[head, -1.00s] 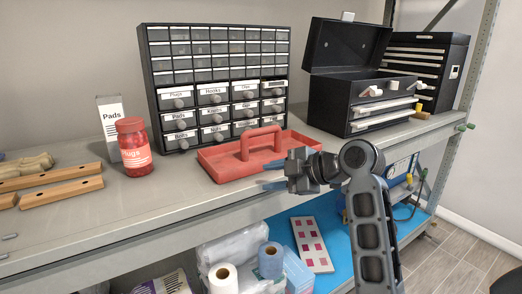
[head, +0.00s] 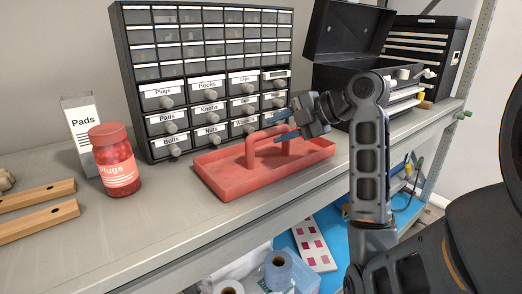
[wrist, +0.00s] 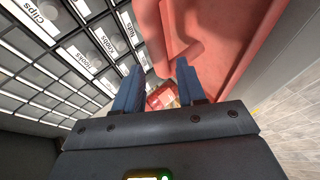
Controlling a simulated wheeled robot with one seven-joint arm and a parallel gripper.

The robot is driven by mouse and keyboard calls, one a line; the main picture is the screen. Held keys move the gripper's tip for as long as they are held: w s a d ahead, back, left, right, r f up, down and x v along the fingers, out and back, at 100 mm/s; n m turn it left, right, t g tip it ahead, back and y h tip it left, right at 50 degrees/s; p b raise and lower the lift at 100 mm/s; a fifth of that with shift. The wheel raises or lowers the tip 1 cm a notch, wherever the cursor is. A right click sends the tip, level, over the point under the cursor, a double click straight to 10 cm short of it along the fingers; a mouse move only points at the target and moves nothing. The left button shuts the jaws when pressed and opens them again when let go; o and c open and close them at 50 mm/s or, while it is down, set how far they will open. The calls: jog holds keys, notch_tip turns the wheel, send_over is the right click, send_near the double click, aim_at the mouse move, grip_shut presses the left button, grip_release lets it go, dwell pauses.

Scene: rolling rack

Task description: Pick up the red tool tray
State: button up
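The red tool tray (head: 222,181) sits on the grey shelf in front of the drawer cabinet. It is shallow, with a raised arched handle (head: 250,152) along its middle. My gripper (head: 283,129) is at the handle's right part, its blue fingers pointing left. In the wrist view the two fingers of my gripper (wrist: 157,88) are apart, with a gap between them. The tray (wrist: 228,50) fills the upper right there, and its handle (wrist: 180,35) lies just beyond the fingertips. Nothing is between the fingers that I can make out.
The black drawer cabinet (head: 135,62) stands close behind the tray. A red-lidded jar (head: 117,165) and a Pads box (head: 80,125) are to the left, with wooden bars (head: 38,210). An open black toolbox (head: 345,40) is right of the cabinet. The front shelf strip (head: 150,235) is bare.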

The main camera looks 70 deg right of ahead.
aim_at(257, 136)
jog(key=p+x, duration=0.1)
jog(key=x, duration=0.6)
jog(key=shift+w+f+p, duration=0.1)
jog(key=shift+w+p, duration=0.15)
jog(key=shift+p, duration=0.1)
grip_shut()
dwell(1.1)
